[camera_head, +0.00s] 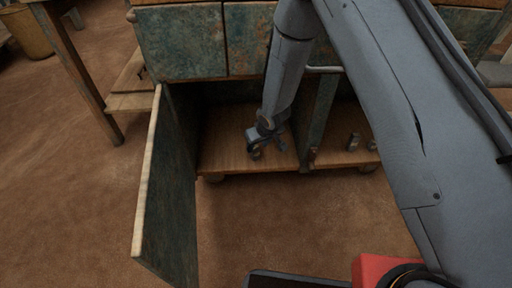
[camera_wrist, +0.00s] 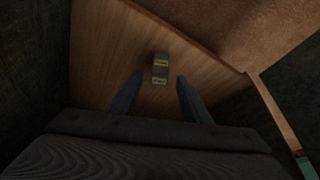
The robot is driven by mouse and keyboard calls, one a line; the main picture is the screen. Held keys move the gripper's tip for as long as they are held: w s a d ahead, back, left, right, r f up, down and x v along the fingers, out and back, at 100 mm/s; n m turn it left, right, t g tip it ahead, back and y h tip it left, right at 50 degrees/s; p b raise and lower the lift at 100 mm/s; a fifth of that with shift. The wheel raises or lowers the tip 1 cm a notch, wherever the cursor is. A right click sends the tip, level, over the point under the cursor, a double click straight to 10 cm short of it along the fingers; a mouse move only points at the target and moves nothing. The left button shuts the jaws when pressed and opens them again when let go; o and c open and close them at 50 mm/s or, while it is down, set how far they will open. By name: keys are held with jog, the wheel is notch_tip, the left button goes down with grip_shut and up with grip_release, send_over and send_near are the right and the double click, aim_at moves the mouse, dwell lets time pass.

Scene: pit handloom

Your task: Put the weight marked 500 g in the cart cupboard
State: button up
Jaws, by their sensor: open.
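The cart cupboard stands open, with its wooden floor (camera_head: 220,150) visible and its green door (camera_head: 170,185) swung out to the left. My gripper (camera_head: 264,146) reaches down inside it. In the wrist view my gripper (camera_wrist: 160,77) is open, with its two fingers apart. A small dark weight (camera_wrist: 160,67) with pale labels stands on the wooden floor, in line with the gap between the fingertips. The labels are too small to read surely. In the head view the weight (camera_head: 256,155) shows just below the fingers, partly hidden. No contact with the fingers is visible.
A divider (camera_head: 318,110) separates this compartment from one at right, where small metal pieces (camera_head: 354,142) stand on the floor. Closed green drawer fronts (camera_head: 180,42) lie above. A wooden table leg (camera_head: 80,75) is at left. The brown ground in front is mostly clear.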

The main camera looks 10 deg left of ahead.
jog(key=s+d+r+h+p, duration=0.1)
jog(key=s+r, duration=0.5)
jog(key=r, duration=0.5)
jog(key=s+d+r+h+p, duration=0.1)
jog(key=s+d+r, duration=0.1)
jog(key=s+r, duration=0.65)
jog(key=s+d+r+g, duration=0.2)
jog(key=s+r, duration=0.5)
jog(key=s, duration=0.2)
jog(key=s+d+r+g, duration=0.1)
jog(key=s+d+r, duration=0.2)
jog(key=s+r, duration=0.4)
jog(key=s, duration=0.3)
jog(key=shift+s+d+m+g, duration=0.2)
jog(key=shift+m+g, duration=0.1)
jog(key=shift+g, duration=0.1)
jog(key=shift+r, duration=0.2)
